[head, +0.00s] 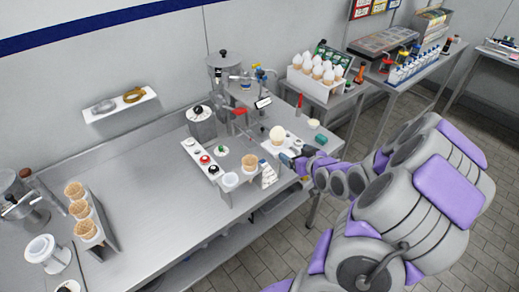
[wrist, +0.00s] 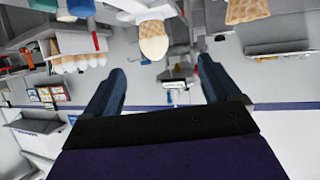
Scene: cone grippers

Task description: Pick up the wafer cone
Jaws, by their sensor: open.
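My gripper (head: 292,159) is open and empty at the front right edge of the steel counter. In the wrist view its two dark blue fingers (wrist: 160,82) stand wide apart with nothing between them. A pale, cream-topped cone (head: 277,135) stands in a white holder just beyond the fingers; it also shows in the wrist view (wrist: 153,40), above the gap and apart from the fingers. A brown wafer cone (head: 249,162) stands in a holder to its left; a waffle-patterned piece (wrist: 247,10) shows at the wrist view's top edge. I cannot tell which cone the task names.
Several wafer cones (head: 83,228) stand in a rack at the counter's left. A white box of swirled cones (head: 312,78) is at the back right. White cups (head: 230,181) and a bowl (head: 314,124) are near my gripper. The counter's middle left is bare.

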